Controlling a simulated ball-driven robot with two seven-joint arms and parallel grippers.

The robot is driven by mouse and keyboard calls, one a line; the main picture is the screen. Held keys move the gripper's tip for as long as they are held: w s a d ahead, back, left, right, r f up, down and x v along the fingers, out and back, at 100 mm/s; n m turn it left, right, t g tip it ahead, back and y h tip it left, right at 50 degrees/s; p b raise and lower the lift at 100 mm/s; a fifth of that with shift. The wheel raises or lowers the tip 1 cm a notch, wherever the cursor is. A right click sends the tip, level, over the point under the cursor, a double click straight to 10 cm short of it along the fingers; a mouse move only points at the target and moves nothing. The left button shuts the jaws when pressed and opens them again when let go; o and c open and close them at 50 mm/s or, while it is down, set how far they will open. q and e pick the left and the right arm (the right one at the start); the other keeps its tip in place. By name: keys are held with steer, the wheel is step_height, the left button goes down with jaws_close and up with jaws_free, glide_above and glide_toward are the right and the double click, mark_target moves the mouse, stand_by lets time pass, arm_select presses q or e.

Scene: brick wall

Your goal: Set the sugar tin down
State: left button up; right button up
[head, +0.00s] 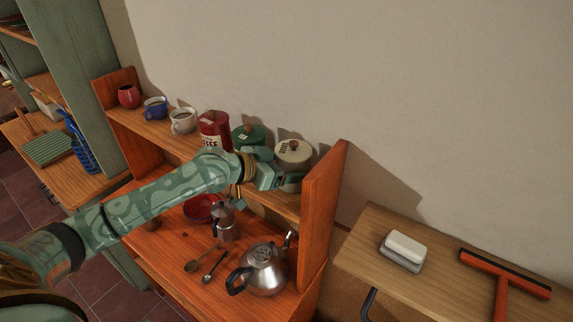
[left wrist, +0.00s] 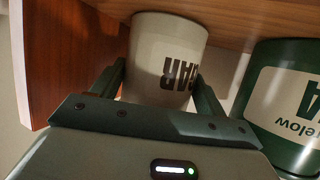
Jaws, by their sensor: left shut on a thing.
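The sugar tin (head: 294,151) is a cream cylinder with a knobbed lid at the right end of the upper shelf, beside the end panel. The left wrist view shows the tin (left wrist: 165,55) upside down, with part of its dark lettering. My left gripper (head: 280,178) reaches it from the front. Its fingers (left wrist: 160,88) are shut on the tin's two sides. The tin looks upright, at shelf level; whether its base touches the board I cannot tell. My right gripper is not in view.
The end panel (head: 325,197) rises close on the right. Below are a kettle (head: 263,272), a moka pot (head: 224,224) and spoons.

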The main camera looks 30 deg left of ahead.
arm_select(q)
steer(key=o, duration=1.3)
steer(key=shift+s, duration=0.1)
steer(key=shift+b+v, duration=0.5)
steer(key=shift+v, duration=5.45)
